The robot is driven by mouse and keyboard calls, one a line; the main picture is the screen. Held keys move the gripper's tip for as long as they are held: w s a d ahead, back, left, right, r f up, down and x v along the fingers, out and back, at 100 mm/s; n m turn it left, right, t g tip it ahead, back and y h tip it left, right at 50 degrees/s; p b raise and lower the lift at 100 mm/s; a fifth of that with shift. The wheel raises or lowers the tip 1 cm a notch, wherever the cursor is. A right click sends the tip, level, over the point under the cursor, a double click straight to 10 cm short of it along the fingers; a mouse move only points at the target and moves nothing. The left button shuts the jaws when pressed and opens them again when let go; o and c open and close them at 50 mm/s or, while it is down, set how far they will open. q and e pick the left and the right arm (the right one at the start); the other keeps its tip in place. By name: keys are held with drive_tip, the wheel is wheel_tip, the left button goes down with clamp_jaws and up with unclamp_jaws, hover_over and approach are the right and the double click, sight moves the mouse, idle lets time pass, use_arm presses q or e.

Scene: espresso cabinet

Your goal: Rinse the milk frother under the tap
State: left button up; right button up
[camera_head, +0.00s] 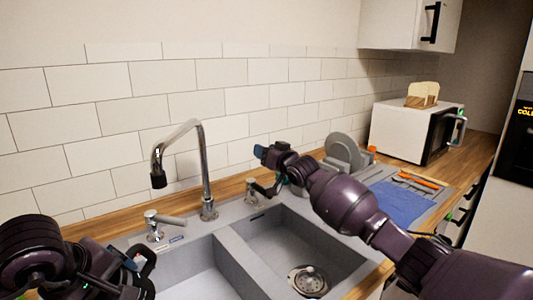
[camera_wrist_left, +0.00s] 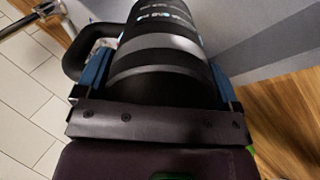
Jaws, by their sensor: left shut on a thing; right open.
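The milk frother is a black, ribbed round body with a dark side handle, seen in the left wrist view (camera_wrist_left: 158,62). My left gripper (camera_wrist_left: 152,82) is shut on it, with blue finger pads on either side. In the head view, my left gripper is at the lower left, by the sink's left front, and mostly hidden by its own arm. The chrome tap (camera_head: 205,165) arches over the left basin, its black nozzle (camera_head: 158,180) pointing down. A lever (camera_head: 160,222) stands left of its base. My right gripper (camera_head: 262,168) is open, right of the tap; contact cannot be told.
The grey double sink (camera_head: 236,252) has a left basin and a right basin with a drain (camera_head: 308,281). Grey plates (camera_head: 342,152) stand behind a blue cloth (camera_head: 400,203) and orange-handled utensils (camera_head: 418,181).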

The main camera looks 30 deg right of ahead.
use_arm(q)
drive_tip(key=shift+s+a+r+p, duration=0.2)
drive_tip(key=shift+s+a+r, duration=0.15)
drive_tip(key=shift+r, duration=0.1)
drive_tip(key=shift+s+a+r+p, duration=0.15)
drive_tip(key=shift+s+a+r, duration=0.05)
drive_tip(key=shift+s+r, duration=0.2)
drive_tip(key=shift+s+a+r+p, duration=0.5)
drive_tip(key=shift+s+a+r, duration=0.25)
drive_tip(key=shift+s+r, duration=0.15)
drive_tip(key=shift+s+a+r, duration=0.1)
drive_tip(key=shift+s+r, duration=0.05)
use_arm(e)
drive_tip(key=r, duration=0.4)
drive_tip(key=shift+s+r, duration=0.25)
drive_tip(key=shift+s, duration=0.1)
